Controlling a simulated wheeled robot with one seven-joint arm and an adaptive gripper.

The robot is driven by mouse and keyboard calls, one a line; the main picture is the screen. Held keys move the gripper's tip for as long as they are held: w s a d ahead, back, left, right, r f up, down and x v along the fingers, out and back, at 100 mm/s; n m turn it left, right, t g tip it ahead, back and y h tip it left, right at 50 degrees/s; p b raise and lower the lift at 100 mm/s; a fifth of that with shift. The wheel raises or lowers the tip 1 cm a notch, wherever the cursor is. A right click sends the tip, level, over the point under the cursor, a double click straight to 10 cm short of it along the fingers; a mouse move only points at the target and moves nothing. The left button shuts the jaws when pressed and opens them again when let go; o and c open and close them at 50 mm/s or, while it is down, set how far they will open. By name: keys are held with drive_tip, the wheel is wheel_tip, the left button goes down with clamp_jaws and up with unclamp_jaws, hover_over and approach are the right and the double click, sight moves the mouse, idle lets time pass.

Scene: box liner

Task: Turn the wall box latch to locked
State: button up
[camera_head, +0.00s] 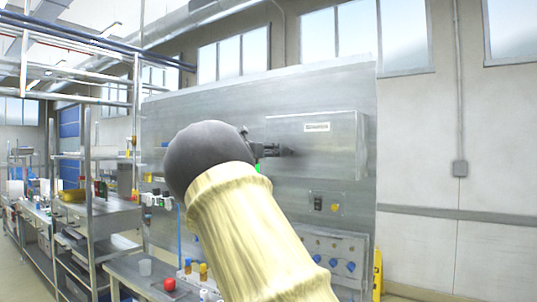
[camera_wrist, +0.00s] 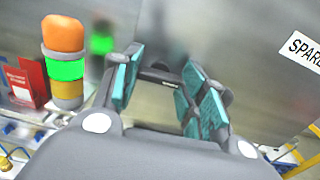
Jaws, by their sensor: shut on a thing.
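The wall box (camera_head: 330,140) is a grey metal box with a small white label, mounted on a large upright metal panel. In the wrist view its label reads "SPARE" at the right edge, beside the bare metal face (camera_wrist: 240,35). My gripper (camera_head: 277,151) is at the left part of the box front. In the wrist view my gripper (camera_wrist: 163,68) has its teal-padded fingers on both sides of a small dark bar, the latch (camera_wrist: 158,77), and is shut on it. My arm hides the lower left of the box in the head view, and the latch's exact angle is hard to tell.
A signal light (camera_wrist: 64,60) with orange and green bands stands left of my fingers, beside a red sign (camera_wrist: 25,82). Below the box are a small switch plate (camera_head: 327,204) and a panel with blue knobs (camera_head: 335,258). A bench holds a red thing (camera_head: 169,284).

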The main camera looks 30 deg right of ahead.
drive_tip(key=shift+f+n+b, duration=0.2)
drive_tip(key=shift+n+b, duration=0.3)
drive_tip(key=shift+b, duration=1.05)
drive_tip(key=n, duration=0.7)
drive_tip(key=shift+w+r, duration=0.1)
drive_tip(key=shift+r, duration=0.2)
drive_tip(key=shift+w+f+n+p, duration=0.15)
drive_tip(key=shift+n+p, duration=1.45)
drive_tip(key=shift+n, duration=0.8)
drive_tip(key=shift+s+f+n+p, duration=0.1)
drive_tip(key=shift+n+p, duration=1.45)
drive_tip(key=shift+n, duration=0.85)
